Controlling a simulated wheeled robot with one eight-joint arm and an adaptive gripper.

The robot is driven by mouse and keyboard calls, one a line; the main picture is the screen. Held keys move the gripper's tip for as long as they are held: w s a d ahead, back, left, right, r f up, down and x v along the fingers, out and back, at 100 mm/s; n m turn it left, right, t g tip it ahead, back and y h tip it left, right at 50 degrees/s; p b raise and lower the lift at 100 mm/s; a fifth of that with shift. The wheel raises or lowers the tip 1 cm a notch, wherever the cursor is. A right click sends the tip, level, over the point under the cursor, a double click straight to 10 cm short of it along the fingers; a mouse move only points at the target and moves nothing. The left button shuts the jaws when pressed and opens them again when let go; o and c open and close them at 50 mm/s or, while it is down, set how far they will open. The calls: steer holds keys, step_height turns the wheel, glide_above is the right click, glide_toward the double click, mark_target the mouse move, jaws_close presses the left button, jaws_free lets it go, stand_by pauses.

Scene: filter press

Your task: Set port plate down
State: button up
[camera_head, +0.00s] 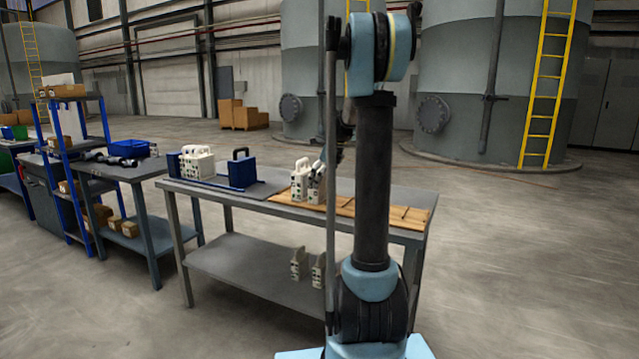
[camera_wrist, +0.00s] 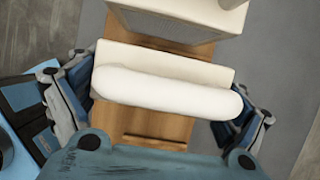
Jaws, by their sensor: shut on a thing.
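The port plate (camera_wrist: 165,61) is pale cream with a thick white rounded handle (camera_wrist: 172,90), seen from above in the wrist view. My gripper (camera_wrist: 158,104) has a blue finger at each end of the handle and is shut on it. A slotted wooden board (camera_wrist: 155,125) lies under the plate; whether the plate touches it is hidden. In the head view, the plate (camera_head: 317,184) is over the board (camera_head: 375,210), close to the right of another pale plate (camera_head: 300,180). My arm hides most of the gripper there.
Another pale plate (camera_wrist: 185,18) stands near the held one. A press with blue end blocks (camera_head: 243,171) and white plates (camera_head: 197,163) stands on the table's (camera_head: 335,183) left. More plates (camera_head: 298,263) stand on the lower shelf. The board's right part is free.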

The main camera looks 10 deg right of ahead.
steer(key=o, duration=1.1)
steer(key=shift+c, duration=0.2)
steer(key=v, duration=1.2)
steer(key=s+a+f+n, duration=0.1)
steer(key=s+f+n, duration=0.15)
steer(key=s, duration=0.35)
steer(key=s+a+f+n, duration=0.1)
steer(key=s+a+n, duration=0.1)
steer(key=s+n, duration=0.35)
steer(key=s+f+n+h, duration=0.1)
steer(key=s+f+n, duration=0.7)
steer(key=s, duration=0.7)
steer(key=s+f+n+h, duration=0.2)
steer(key=s+f+n, duration=0.7)
steer(key=s+f, duration=0.4)
steer(key=shift+s+a+h, duration=0.3)
steer(key=shift+s+a, duration=0.2)
steer(key=shift+s, duration=0.5)
